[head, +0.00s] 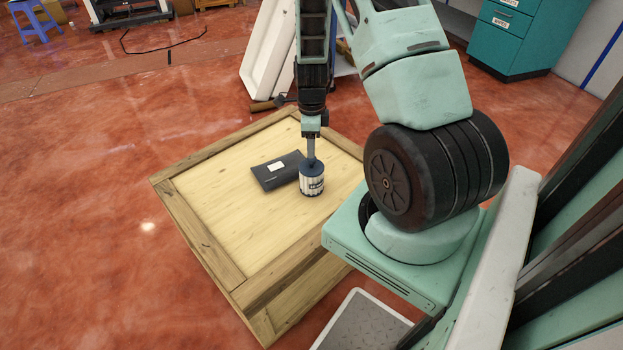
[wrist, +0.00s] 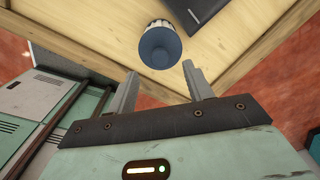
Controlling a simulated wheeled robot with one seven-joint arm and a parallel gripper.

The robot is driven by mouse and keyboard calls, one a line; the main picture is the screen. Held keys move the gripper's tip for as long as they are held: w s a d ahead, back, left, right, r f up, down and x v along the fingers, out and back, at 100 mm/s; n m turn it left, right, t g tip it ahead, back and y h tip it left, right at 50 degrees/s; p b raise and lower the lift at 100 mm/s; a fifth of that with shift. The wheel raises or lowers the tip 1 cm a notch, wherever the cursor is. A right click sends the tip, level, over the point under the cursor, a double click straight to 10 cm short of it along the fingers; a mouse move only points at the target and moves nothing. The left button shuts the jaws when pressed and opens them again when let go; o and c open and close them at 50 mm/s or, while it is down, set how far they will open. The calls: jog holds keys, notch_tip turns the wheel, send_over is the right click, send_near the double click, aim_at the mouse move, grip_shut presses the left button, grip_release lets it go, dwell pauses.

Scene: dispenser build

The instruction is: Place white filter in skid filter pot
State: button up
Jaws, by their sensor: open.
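The white filter (head: 312,184) is a small cylinder with a white ribbed side and a dark blue top. It stands upright on the wooden crate. In the wrist view its round blue top (wrist: 160,47) lies just beyond the fingertips. My gripper (head: 311,152) points down directly at the filter in the head view. In the wrist view my gripper (wrist: 160,70) is open, with its two fingers apart and nothing between them. I cannot tell whether a finger touches the filter. I see no skid filter pot in these views.
A flat black box (head: 279,171) with a white label lies beside the filter on the wooden crate (head: 225,215). The crate's left part is bare. A grey step (head: 361,325) is in front of it. A blue stool (head: 36,20) and teal drawers (head: 522,35) stand far back.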

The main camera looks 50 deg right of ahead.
aim_at(312, 174)
notch_tip(312, 174, down, 5)
jog(key=shift+f+b, duration=0.1)
jog(key=shift+b, duration=0.2)
grip_shut()
